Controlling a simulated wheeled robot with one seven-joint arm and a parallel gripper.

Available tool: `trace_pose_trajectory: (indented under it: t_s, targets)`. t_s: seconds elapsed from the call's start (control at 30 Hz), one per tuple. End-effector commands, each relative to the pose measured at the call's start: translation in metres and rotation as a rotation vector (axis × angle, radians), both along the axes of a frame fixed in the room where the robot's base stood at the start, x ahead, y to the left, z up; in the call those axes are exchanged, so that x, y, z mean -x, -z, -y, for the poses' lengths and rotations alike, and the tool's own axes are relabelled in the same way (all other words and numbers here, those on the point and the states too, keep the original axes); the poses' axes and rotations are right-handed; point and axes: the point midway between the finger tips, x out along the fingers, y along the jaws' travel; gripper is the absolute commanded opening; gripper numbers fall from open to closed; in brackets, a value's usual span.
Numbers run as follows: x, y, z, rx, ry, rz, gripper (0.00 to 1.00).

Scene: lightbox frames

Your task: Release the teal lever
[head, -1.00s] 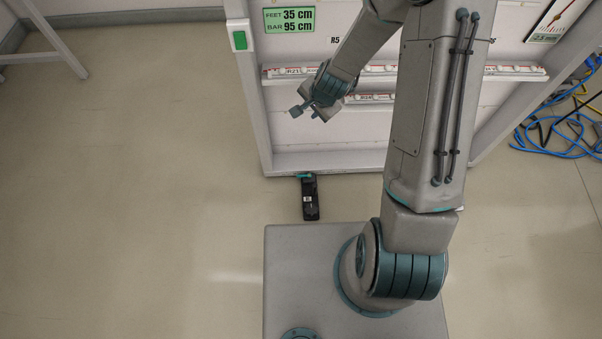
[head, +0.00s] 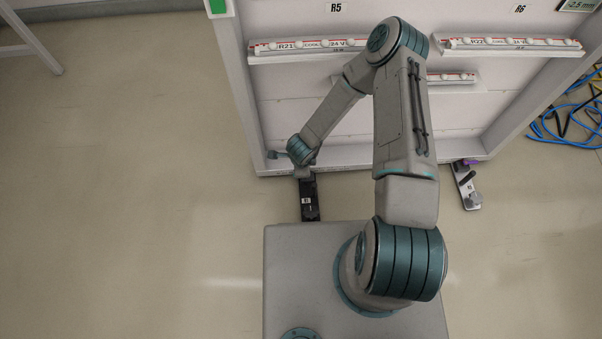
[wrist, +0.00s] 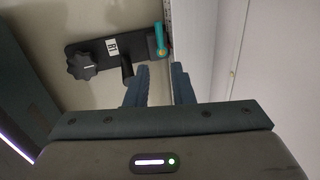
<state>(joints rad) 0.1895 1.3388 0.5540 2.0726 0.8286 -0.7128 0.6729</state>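The teal lever (wrist: 160,40) is upright in the wrist view, at the right end of a black foot plate (wrist: 110,53). The plate has a white label and a black knob (wrist: 82,66). In the head view the black plate (head: 310,205) lies on the floor at the frame's lower left corner, and my arm's end hides the lever. My gripper (wrist: 160,84) is open and empty, its two fingers apart. The lever shows just beyond the gap between the fingertips, and I see no contact. In the head view my gripper (head: 304,174) is low over the plate's far end.
The white frame's bottom rail (head: 350,168) runs close beside the gripper; its pale side (wrist: 232,50) is at right in the wrist view. A grey foot plate with a purple part (head: 466,187) lies at right. Blue cables (head: 572,120) lie farther right.

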Motion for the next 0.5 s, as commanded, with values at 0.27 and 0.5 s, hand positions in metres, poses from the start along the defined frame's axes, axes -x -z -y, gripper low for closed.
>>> trace_pose_trajectory:
  t_s: [0.27, 0.5]
  targets:
    - [-0.014, 0.062, -0.001, -0.002, -0.001, -0.001, 0.21]
    - [-0.026, 0.103, 0.000, -0.001, 0.000, -0.001, 0.21]
